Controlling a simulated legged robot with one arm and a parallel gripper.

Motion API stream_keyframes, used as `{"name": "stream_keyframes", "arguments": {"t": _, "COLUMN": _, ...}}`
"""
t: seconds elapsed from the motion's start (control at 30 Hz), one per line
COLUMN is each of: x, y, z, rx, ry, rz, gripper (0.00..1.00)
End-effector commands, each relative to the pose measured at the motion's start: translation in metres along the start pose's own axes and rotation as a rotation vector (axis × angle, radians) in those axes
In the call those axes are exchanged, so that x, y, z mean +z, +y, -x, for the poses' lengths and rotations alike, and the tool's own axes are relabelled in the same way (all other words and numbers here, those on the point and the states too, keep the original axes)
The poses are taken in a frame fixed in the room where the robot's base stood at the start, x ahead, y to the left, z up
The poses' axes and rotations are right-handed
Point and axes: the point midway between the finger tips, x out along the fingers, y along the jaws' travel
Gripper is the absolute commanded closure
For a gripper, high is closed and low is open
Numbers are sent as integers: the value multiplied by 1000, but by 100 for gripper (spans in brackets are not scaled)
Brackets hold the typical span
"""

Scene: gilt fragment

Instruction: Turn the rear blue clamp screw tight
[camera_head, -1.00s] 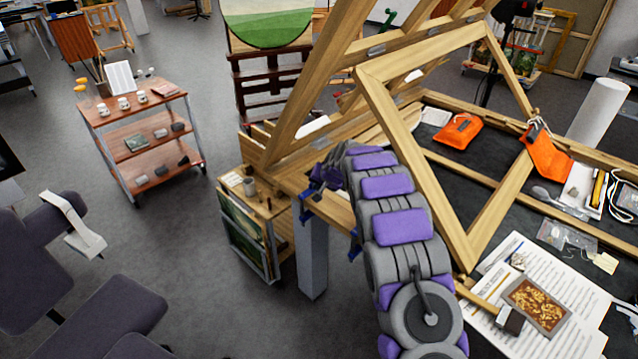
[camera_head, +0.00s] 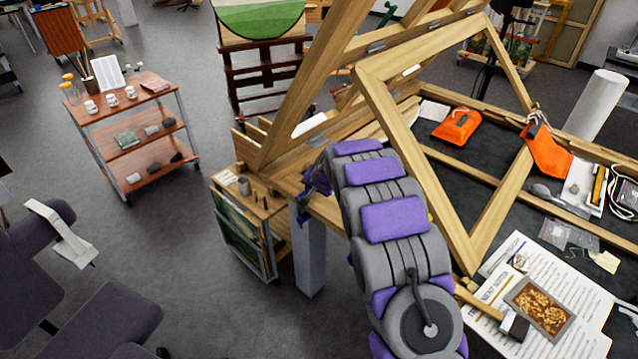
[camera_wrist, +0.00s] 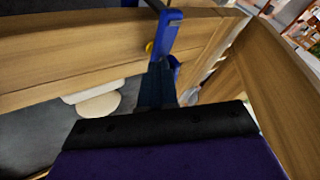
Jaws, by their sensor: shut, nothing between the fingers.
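In the wrist view a blue clamp (camera_wrist: 170,32) sits over the edge of a wooden rail. A small yellow part (camera_wrist: 149,48) shows at its left side. My gripper (camera_wrist: 160,70) is shut and empty, its dark fingertips right at the lower end of the clamp. I cannot tell whether they touch it, and the screw itself is not clearly visible. In the head view my purple and grey arm reaches to the table's left corner, where a blue-purple shape (camera_head: 315,182) shows; clamp and gripper are hard to separate there.
A tilted wooden frame (camera_head: 375,85) stands close to the right of my arm. Orange pouches (camera_head: 456,125), papers (camera_head: 500,262) and a small gilt panel (camera_head: 540,306) lie on the dark tabletop. A wooden cabinet (camera_head: 246,205) stands left below the corner.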

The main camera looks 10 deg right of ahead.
Motion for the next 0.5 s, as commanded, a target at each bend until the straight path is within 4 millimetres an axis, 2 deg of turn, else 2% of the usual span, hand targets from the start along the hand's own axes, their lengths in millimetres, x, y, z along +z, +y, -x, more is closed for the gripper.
{"name": "stream_keyframes", "arguments": {"t": 0.1, "x": 6, "y": -2, "z": 2, "rx": 2, "ry": 1, "rz": -2, "gripper": 100}}
{"name": "stream_keyframes", "arguments": {"t": 0.5, "x": 10, "y": -6, "z": 4, "rx": 5, "ry": 7, "rz": -8, "gripper": 100}}
